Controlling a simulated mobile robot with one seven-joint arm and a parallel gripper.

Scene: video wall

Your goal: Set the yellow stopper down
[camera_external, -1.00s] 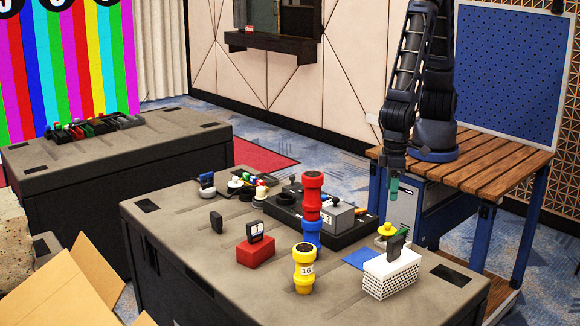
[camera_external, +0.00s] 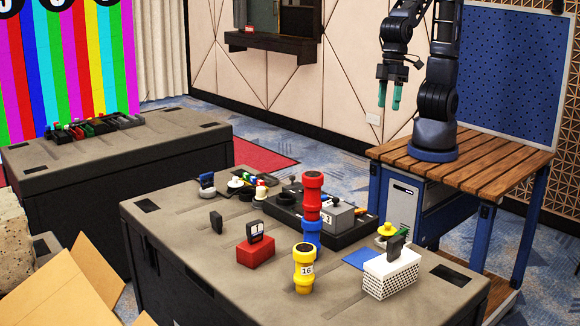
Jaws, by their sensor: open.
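A small yellow stopper (camera_external: 386,229) with a wide rim and a knob on top sits upright near the right end of the grey table. It stands just behind the dark piece in the white perforated block, and what lies under it is partly hidden. My gripper (camera_external: 390,104) is open and empty, with its two green fingertips apart and pointing down. It is high above the table, well clear of the stopper and behind it in the view.
The white perforated block (camera_external: 391,277) and a blue mat (camera_external: 360,258) lie close to the stopper. A yellow cylinder marked 16 (camera_external: 304,277), a red cylinder (camera_external: 312,199) and a red block (camera_external: 256,252) stand further left. The table's front right corner is clear.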

